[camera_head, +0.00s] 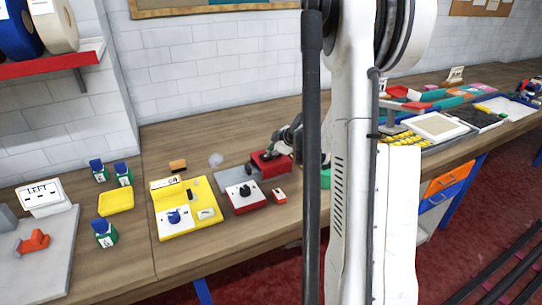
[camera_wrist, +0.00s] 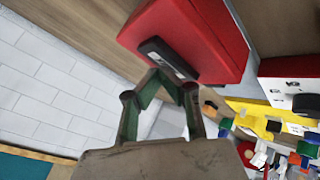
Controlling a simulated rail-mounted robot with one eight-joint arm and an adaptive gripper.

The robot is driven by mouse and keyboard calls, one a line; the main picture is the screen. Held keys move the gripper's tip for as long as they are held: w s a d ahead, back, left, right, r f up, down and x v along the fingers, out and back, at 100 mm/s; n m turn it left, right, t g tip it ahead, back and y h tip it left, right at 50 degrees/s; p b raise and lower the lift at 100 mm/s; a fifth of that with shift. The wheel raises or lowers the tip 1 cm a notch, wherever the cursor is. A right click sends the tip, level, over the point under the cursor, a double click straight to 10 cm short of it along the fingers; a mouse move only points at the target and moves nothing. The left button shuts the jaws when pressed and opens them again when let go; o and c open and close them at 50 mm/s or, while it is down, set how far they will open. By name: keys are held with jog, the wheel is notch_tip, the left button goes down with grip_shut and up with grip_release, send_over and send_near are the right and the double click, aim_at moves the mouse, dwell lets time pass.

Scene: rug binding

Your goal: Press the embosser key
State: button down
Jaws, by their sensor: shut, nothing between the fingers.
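A red box-shaped device (camera_head: 270,166) stands on a grey base plate on the bench, in the middle of the head view. In the wrist view the red device (camera_wrist: 200,30) fills the top, with a dark key-like bar (camera_wrist: 168,56) on its near face. My gripper (camera_wrist: 163,80) is shut and empty, its fingertips at the edge of that bar. I cannot tell whether they touch it. In the head view my gripper (camera_head: 283,151) is small and close against the red device, partly hidden by my arm.
A red-edged panel with a black knob (camera_head: 246,193) and a small orange-red block (camera_head: 279,196) stand in front. A yellow panel (camera_head: 186,207) with a blue knob is to the left, beside green-and-blue bottles and a yellow tray (camera_head: 116,202). A white brick wall stands behind.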

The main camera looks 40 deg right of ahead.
jog(key=shift+f, duration=0.15)
dwell(0.5)
jog(key=shift+r, duration=0.85)
jog(key=shift+r, duration=0.1)
jog(key=shift+r+p, duration=1.45)
jog(key=shift+r, duration=0.95)
